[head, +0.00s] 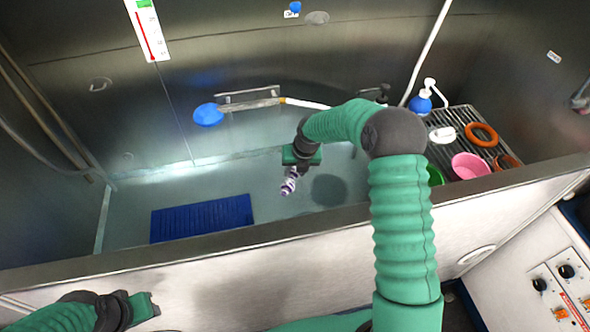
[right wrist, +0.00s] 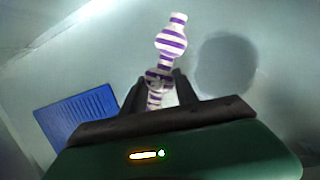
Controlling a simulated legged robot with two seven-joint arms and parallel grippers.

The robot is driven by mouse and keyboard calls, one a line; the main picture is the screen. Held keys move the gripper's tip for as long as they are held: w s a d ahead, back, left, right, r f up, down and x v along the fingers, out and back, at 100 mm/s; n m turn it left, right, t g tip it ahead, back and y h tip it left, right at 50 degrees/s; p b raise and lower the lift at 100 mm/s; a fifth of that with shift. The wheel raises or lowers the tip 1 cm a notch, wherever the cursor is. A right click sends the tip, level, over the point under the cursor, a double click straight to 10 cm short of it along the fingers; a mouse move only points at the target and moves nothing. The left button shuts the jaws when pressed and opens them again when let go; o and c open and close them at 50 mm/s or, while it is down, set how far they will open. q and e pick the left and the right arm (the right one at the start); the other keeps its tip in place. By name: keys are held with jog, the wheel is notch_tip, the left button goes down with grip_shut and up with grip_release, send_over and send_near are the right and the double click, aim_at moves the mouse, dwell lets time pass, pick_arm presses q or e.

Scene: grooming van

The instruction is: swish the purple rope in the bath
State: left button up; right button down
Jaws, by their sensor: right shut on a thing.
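The purple rope (head: 289,183) has purple and white stripes and hangs from my right gripper (head: 300,168) inside the bath. In the right wrist view the rope (right wrist: 171,42) sits between the two dark fingers of my right gripper (right wrist: 160,88), which is shut on it. Its knobbed end points away from the fingers. The bath (head: 130,215) is a metal tub with a pale bluish floor; I cannot tell how deep any water is. My left gripper (head: 150,306) is low at the left, outside the bath's front wall; its fingers are not clear.
A blue slatted mat (head: 202,218) lies on the bath floor, left of the rope. A rack (head: 455,122) at right holds a blue pump bottle (head: 421,103), an orange ring (head: 481,134) and a pink bowl (head: 470,166). A blue shower head (head: 208,115) is at the back wall.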

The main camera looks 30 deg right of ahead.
jog(key=f+b, duration=0.1)
jog(key=f, duration=0.1)
jog(key=f+b, duration=0.3)
jog(key=shift+d+f, duration=0.35)
jog(key=shift+d, duration=0.05)
jog(key=f, duration=0.2)
jog(key=f+b, duration=0.1)
jog(key=shift+a+f, duration=0.1)
jog(key=shift+a, duration=0.15)
jog(key=shift+f, duration=0.45)
jog(key=shift+d, duration=0.1)
